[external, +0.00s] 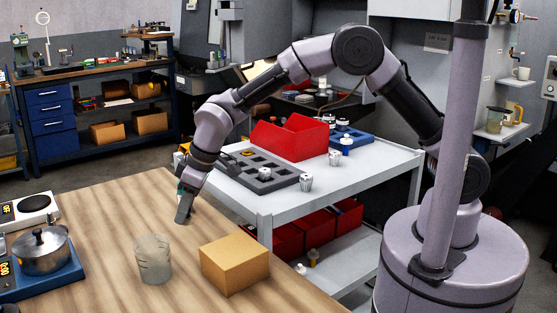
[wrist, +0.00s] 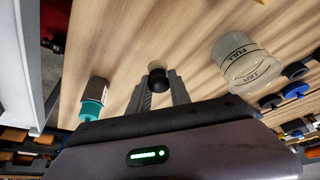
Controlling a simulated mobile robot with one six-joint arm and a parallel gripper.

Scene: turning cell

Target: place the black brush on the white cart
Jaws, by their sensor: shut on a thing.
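My gripper (external: 184,207) is low over the wooden table, near its edge on the cart side. In the wrist view its two fingers (wrist: 159,91) are shut on a small round black thing with a pale end, which looks like the black brush (wrist: 158,80). In the external view the brush is hidden by the gripper. I cannot tell whether it touches the table. The white cart (external: 358,181) stands beyond the table, to the right of my gripper. Its top shelf holds trays and parts, with bare room towards its right side.
A red bin (external: 290,138), a grey slotted tray (external: 258,170) and a blue tray (external: 347,138) sit on the cart. A cardboard box (external: 234,264), a marked clear cup (external: 153,260) and a pot (external: 42,252) stand on the table. A teal-ended thing (wrist: 92,110) lies left of my fingers.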

